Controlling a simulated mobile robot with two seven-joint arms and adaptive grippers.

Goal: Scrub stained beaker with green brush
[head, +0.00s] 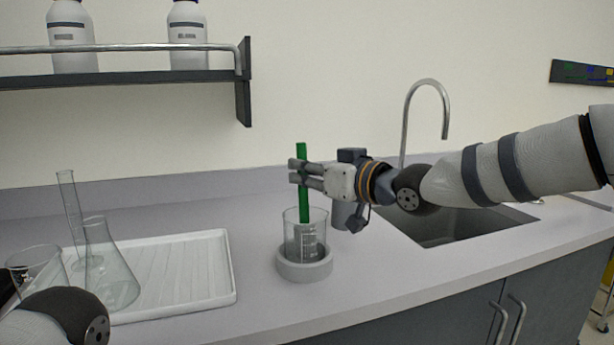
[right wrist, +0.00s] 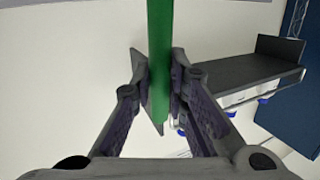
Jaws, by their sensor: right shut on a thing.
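The green brush (head: 303,185) is upright in my right gripper (head: 297,172). The gripper is shut on its handle, which also shows between the fingers in the right wrist view (right wrist: 159,60). The brush's lower end reaches down into the beaker (head: 306,236), where a grey part shows through the glass. I cannot tell whether it touches the glass. The beaker stands upright in a round pale holder (head: 304,266) on the counter. Stains on the beaker are too small to make out. Part of my left arm shows at the lower left; its gripper is out of view.
A white drying tray (head: 222,270) lies left of the holder, with a flask (head: 107,270) and other glassware at its left side. A sink (head: 440,228) with a curved tap (head: 428,86) is behind my right arm. A shelf (head: 120,77) with white bottles hangs at upper left.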

